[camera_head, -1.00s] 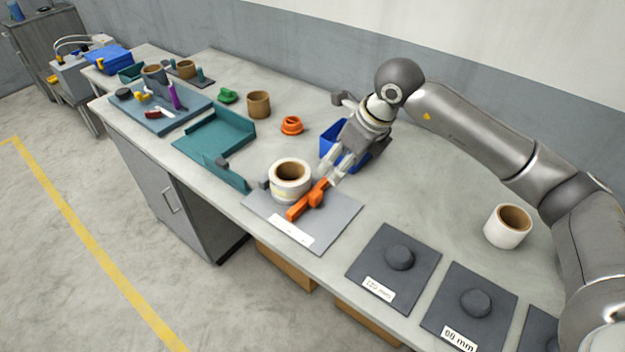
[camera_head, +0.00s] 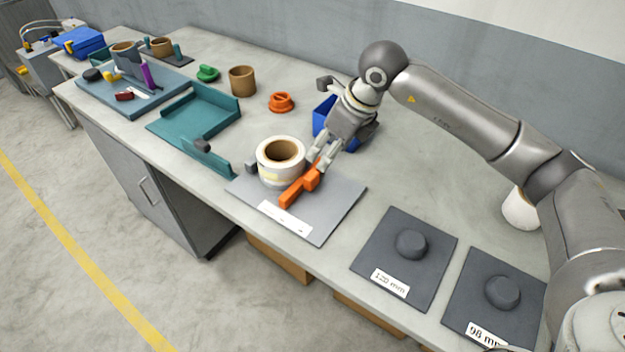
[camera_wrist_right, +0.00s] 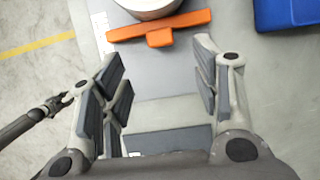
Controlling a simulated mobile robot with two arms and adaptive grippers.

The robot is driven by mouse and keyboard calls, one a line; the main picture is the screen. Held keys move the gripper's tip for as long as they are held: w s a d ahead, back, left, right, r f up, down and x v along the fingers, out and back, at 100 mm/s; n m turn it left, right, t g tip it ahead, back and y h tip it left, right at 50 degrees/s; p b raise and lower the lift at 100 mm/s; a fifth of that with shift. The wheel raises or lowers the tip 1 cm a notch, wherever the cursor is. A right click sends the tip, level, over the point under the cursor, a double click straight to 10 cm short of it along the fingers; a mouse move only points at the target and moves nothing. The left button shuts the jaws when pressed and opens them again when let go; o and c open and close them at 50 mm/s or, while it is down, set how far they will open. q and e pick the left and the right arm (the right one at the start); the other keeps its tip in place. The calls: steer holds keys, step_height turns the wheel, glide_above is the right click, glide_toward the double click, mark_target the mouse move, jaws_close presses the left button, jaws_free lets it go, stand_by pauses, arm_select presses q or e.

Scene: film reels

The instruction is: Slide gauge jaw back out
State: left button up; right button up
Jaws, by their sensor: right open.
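The orange gauge jaw (camera_head: 298,188) lies on a grey gauge plate (camera_head: 338,208) with a white label strip. It is right beside a white reel with a brown core (camera_head: 281,163); whether they touch is unclear. In the right wrist view the jaw (camera_wrist_right: 160,32) is a long bar with a short stub facing my gripper, and the reel (camera_wrist_right: 150,7) is partly cut off. My right gripper (camera_wrist_right: 160,82) is open and empty, its fingers spread either side of the stub's line and short of the bar. An arm-like part at the wrist view's left edge (camera_wrist_right: 48,110) appears to be my left gripper; its jaws are unclear.
A blue bin (camera_head: 325,117) stands behind my right gripper. A teal tray (camera_head: 195,125) lies left of the gauge, an orange ring (camera_head: 280,102) behind. Dark pads marked 120 mm (camera_head: 408,255) and 98 mm (camera_head: 495,300) lie to the right. Another white reel (camera_head: 520,208) is partly hidden by my arm.

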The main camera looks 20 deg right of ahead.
mark_target(312, 174)
arm_select(q)
steer(key=shift+w+r+p, duration=0.2)
steer(key=shift+r+p, duration=0.3)
steer(key=shift+p, duration=0.1)
steer(key=shift+w+r+p, duration=0.15)
steer(key=shift+r+p, duration=0.35)
steer(key=shift+p, duration=0.05)
arm_select(e)
steer(key=x, duration=1.1)
